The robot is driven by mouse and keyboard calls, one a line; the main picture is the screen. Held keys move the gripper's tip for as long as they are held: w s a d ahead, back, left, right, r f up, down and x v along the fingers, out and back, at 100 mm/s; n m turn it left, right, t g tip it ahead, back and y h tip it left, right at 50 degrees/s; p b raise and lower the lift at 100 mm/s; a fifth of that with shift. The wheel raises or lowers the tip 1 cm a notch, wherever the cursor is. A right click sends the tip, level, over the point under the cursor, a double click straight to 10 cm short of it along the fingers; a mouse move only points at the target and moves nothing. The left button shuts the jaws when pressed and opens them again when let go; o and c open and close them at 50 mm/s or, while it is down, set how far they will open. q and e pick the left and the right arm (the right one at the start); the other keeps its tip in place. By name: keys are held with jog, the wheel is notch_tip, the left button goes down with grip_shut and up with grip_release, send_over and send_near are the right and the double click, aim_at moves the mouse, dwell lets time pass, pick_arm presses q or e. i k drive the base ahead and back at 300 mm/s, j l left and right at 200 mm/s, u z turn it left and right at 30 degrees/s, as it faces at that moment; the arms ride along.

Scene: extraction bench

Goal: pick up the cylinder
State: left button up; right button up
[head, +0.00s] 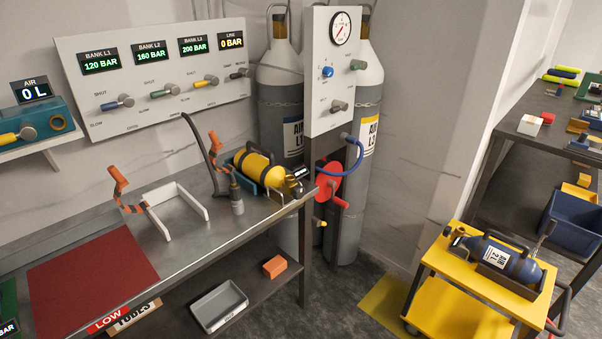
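A yellow cylinder (257,171) with black bands and a black carry handle lies on its side in a teal cradle (237,165) at the bench's right end, its valve end to the right. A blue cylinder (519,268) with a white label lies on its side on a yellow trolley (452,310) at the lower right, and also has a handle. Two tall grey cylinders (281,75) (366,75) stand upright behind the bench, partly hidden by a gauge panel. Neither of my grippers shows in the head view.
The metal bench (160,245) carries a white U-shaped frame (175,205), orange-handled fittings (118,178) and a red mat (95,280). A blue hose (352,160) hangs from the gauge panel (333,95). A grey tray (219,306) and orange block (275,267) sit on the lower shelf.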

aim_at(270, 175)
jog(key=i+j+z, duration=0.35)
jog(key=i, duration=0.2)
jog(key=i+j+z, duration=0.4)
jog(key=i+j, duration=0.1)
jog(key=j, duration=0.1)
